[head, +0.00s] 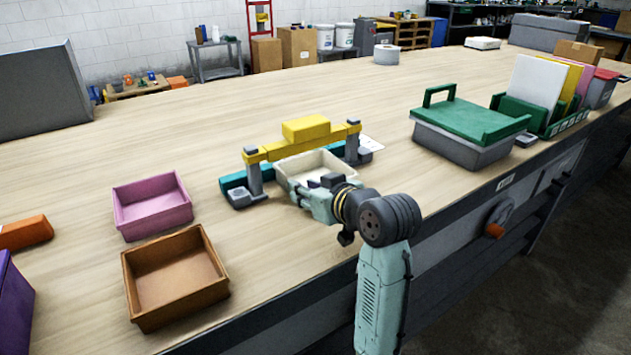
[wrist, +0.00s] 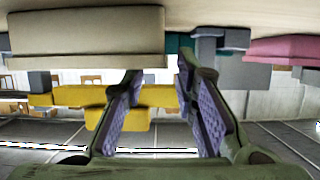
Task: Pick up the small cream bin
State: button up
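The small cream bin (head: 312,164) stands open-topped on the workbench, in front of the yellow bar in the head view. My gripper (head: 303,194) is at the bin's near side there and covers part of it. In the wrist view, which looks upside down, the cream bin (wrist: 80,35) fills the upper left. My gripper (wrist: 159,72) has its two purple-padded fingers spread apart, with one end of the bin's rim showing between the tips. I cannot tell whether a finger touches the bin.
A yellow bar with a yellow block (head: 306,128) on grey posts stands just behind the bin. A pink bin (head: 152,208) and a brown bin (head: 175,280) are to the left. A green-lidded grey box (head: 465,145) is to the right. Bench between is clear.

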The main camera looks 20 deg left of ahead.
aim_at(289, 178)
jog(key=x, duration=0.2)
jog(key=p+x, duration=0.1)
jog(key=x, duration=0.4)
jog(key=shift+w+a+r, duration=0.2)
jog(key=shift+a+r, duration=0.1)
jog(key=shift+c, duration=0.2)
grip_shut()
